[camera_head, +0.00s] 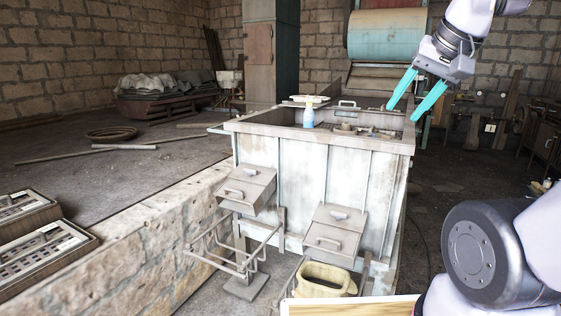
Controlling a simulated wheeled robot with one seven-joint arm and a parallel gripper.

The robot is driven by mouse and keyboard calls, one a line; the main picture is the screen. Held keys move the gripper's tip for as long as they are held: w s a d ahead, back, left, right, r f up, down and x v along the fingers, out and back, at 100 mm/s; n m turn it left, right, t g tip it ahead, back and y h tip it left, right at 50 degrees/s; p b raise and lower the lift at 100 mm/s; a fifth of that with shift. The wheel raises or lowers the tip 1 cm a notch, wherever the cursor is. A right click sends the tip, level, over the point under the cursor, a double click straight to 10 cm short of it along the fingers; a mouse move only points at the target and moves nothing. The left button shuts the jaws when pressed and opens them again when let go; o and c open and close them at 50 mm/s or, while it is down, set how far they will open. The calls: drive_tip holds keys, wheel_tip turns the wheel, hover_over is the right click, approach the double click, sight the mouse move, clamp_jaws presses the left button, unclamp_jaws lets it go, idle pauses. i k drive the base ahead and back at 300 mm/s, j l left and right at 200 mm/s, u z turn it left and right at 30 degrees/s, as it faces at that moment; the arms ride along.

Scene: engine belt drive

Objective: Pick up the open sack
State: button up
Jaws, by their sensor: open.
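A cream, open-topped object that looks like the open sack (325,282) stands low at the bottom centre, in front of the large metal bin. Its dark opening faces up, and its lower edge is partly hidden by a wood-edged board. My gripper (402,114) is at the upper right, with its two teal fingers spread and pointing down and left over the right end of the bin. It is open, with nothing seen between the fingers, and is well above and apart from the sack.
A metal rack (237,262) stands left of the sack. The wood-edged board (350,307) is in the foreground. A stone ledge (150,240) runs along the left.

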sight(317, 279)
drive_tip(key=i+j+z, duration=0.2)
drive_tip(key=j, duration=0.15)
drive_tip(key=j+z, duration=0.15)
drive_tip(key=j, duration=0.2)
drive_tip(key=l+u, duration=0.15)
drive_tip(key=l, duration=0.25)
drive_tip(key=k+l+u, duration=0.15)
drive_tip(key=l, duration=0.25)
drive_tip(key=k+l+u, duration=0.2)
drive_tip(key=l, duration=0.2)
drive_tip(key=l+u, duration=0.15)
drive_tip(key=l, duration=0.2)
drive_tip(key=k+l+u, duration=0.15)
drive_tip(key=l, duration=0.2)
drive_tip(key=k+l+u, duration=0.15)
drive_tip(key=l, duration=0.2)
drive_tip(key=i+l+u, duration=0.3)
drive_tip(key=i, duration=0.15)
